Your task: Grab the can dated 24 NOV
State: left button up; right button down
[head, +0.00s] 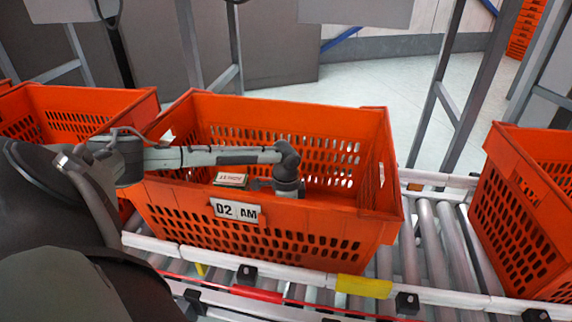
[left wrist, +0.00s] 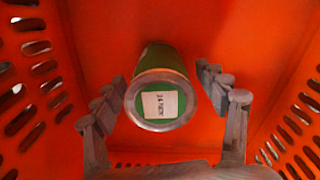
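A can (left wrist: 158,103) with a green side and a white label on its round end sits in the left wrist view; the label appears to read 24 NOV. My left gripper (left wrist: 162,78) is open, with one finger on each side of the can and a gap showing on both sides. In the head view my left arm reaches over the orange tote marked 02 AM (head: 315,222), its wrist down inside. My right gripper is out of view.
The tote's perforated walls surround my left gripper. Other orange totes stand to the left (head: 100,97) and right (head: 520,225) on the roller conveyor (head: 437,240). Grey metal posts (head: 485,75) rise behind the line.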

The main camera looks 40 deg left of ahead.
pick_arm(q)
jog(key=c, duration=1.2)
jog(key=shift+c, duration=0.7)
jog(key=shift+r, duration=0.1)
